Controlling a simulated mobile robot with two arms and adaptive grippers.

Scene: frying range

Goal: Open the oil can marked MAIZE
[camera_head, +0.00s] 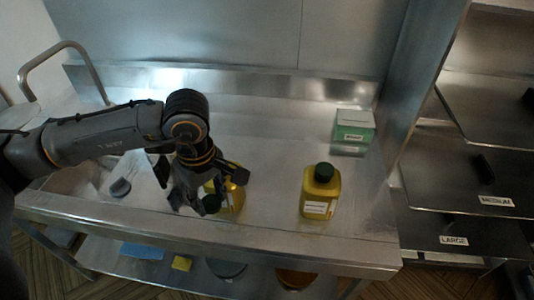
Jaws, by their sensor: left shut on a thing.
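A yellow oil can (234,198) stands on the steel counter, partly hidden behind my left gripper (196,203). The gripper points down at the can's left front side and is shut. A dark green round piece (212,202), which looks like a cap, shows at its fingertips. The top of this can is hidden by the gripper. My right gripper is not in view.
A green and white box (354,126) stands at the back right of the steel counter (275,205). A dark object (121,187) lies at the left. Racks of dark trays (470,185) stand on the right. The counter between the cans is clear.

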